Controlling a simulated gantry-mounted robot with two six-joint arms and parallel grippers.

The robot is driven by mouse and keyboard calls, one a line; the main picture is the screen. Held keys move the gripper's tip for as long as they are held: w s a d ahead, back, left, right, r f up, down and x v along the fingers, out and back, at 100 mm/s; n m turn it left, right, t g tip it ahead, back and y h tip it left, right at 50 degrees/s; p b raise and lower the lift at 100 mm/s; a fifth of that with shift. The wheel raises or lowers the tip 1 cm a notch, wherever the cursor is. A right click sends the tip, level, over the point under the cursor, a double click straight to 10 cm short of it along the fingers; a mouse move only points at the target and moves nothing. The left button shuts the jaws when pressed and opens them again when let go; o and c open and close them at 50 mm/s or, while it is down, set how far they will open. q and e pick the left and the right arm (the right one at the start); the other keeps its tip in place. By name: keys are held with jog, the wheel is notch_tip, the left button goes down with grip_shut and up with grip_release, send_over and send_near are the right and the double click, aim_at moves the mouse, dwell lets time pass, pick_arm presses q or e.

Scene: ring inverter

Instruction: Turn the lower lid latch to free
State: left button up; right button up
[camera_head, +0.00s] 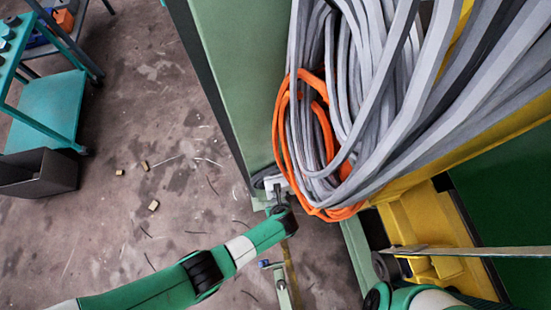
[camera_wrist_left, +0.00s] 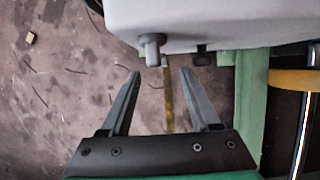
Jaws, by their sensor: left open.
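A grey latch-like knob (camera_wrist_left: 152,46) hangs from the underside of a pale grey panel (camera_wrist_left: 215,22) at the top of the left wrist view. I cannot tell whether it is the lower lid latch or how it is turned. My left gripper (camera_wrist_left: 160,76) is open and empty, its two fingers pointing up at the knob from just below it, with no clear contact. A smaller dark fitting (camera_wrist_left: 203,56) sits right of the knob. In the head view my left wrist is at the green cabinet's lower corner, and its fingers are hard to make out. My right gripper is not visible.
Grey cables (camera_head: 350,100) and orange cables (camera_head: 278,135) drape over the green cabinet (camera_head: 232,75). A yellow frame (camera_head: 420,222) is at right. A teal cart (camera_head: 48,108) and dark box (camera_head: 40,176) stand at left. Several small blocks litter the otherwise open floor.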

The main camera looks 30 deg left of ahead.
aim_at(274, 201)
pick_arm(q)
jog(key=b+x, duration=0.1)
jog(key=x, duration=0.1)
jog(key=b+x, duration=0.1)
jog(key=shift+s+f, duration=0.1)
jog(key=shift+f, duration=0.35)
jog(key=shift+w+a+f, duration=0.2)
jog(key=shift+w+f, duration=0.05)
jog(key=shift+f, duration=0.05)
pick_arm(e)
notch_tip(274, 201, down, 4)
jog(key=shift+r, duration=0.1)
pick_arm(q)
grip_shut()
